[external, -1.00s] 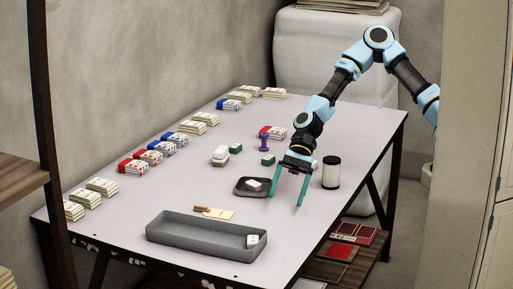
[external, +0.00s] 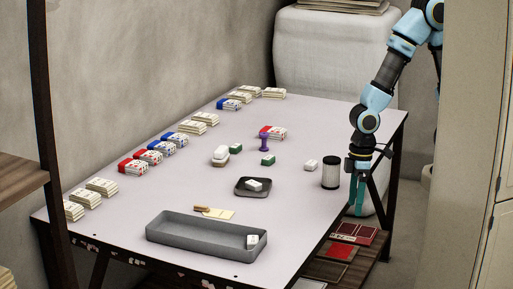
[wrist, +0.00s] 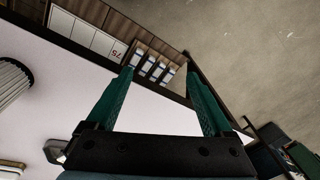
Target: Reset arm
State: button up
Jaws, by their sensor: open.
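My gripper (external: 357,196) hangs pointing down just past the right edge of the table (external: 290,215) in the external view. In the wrist view my gripper (wrist: 160,85) shows two green fingers spread apart with nothing between them. Beyond the fingers are the table edge, a lower shelf and the floor. The ribbed white and black cylinder (external: 331,172) stands on the table to the left of my gripper, apart from it. It also shows at the left edge of the wrist view (wrist: 12,82).
A grey tray (external: 190,246) holds a small white block. Several card stacks line the far left edge. Red items (external: 340,250) lie on the lower shelf. Floor space is free at right.

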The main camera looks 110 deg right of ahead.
jog(key=s+d+r+n+h+p, duration=0.1)
jog(key=s+d+r+n+p, duration=0.1)
jog(key=r+p, duration=1.1)
notch_tip(320, 180, up, 3)
jog(key=shift+s+f, duration=0.15)
jog(key=shift+s, duration=0.55)
